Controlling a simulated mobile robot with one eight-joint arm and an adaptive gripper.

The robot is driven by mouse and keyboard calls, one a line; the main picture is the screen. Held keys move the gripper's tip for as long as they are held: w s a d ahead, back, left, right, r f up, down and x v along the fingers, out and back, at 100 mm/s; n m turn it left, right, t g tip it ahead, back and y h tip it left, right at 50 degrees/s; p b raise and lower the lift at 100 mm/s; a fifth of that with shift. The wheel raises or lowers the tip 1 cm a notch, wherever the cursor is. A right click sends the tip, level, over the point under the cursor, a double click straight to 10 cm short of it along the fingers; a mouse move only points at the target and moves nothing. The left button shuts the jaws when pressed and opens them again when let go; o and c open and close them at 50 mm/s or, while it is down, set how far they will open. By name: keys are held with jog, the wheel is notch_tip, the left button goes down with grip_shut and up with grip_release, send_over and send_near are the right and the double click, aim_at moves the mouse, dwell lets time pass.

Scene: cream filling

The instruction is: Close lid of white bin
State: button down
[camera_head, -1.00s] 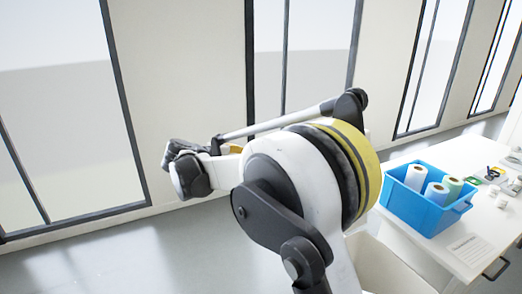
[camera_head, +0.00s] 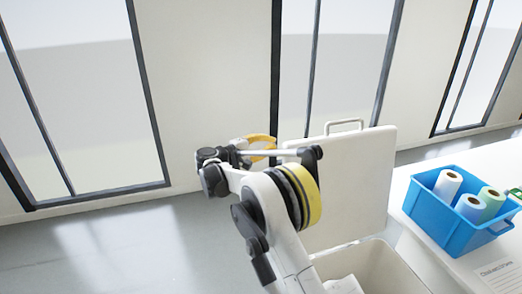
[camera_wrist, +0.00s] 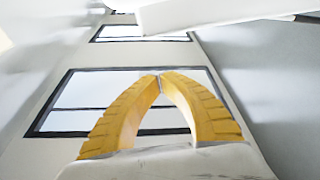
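The white bin (camera_head: 398,275) stands at the bottom centre-right of the head view, partly behind my arm. Its lid (camera_head: 362,185) stands open and upright at the bin's far side, with a loop handle (camera_head: 343,121) on its top edge. My gripper (camera_head: 276,142) has yellow fingers and is left of the lid, at about the height of its upper part. In the wrist view the two fingertips (camera_wrist: 160,77) meet with nothing between them. A pale slab crosses the top of that view; I cannot tell if it is the lid.
A white table (camera_head: 414,243) stands right of the bin. On it are a blue crate (camera_head: 450,227) with several paper rolls and a printed sheet (camera_head: 500,275). Something white (camera_head: 343,285) shows inside the bin. Open grey floor (camera_head: 130,250) lies to the left, before a windowed wall.

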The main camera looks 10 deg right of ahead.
jog(key=s+d, duration=0.1)
jog(key=s+d+b, duration=0.1)
jog(key=s, duration=0.1)
jog(key=shift+d+r, duration=0.1)
jog(key=shift+r, duration=0.3)
jog(key=shift+s, duration=0.15)
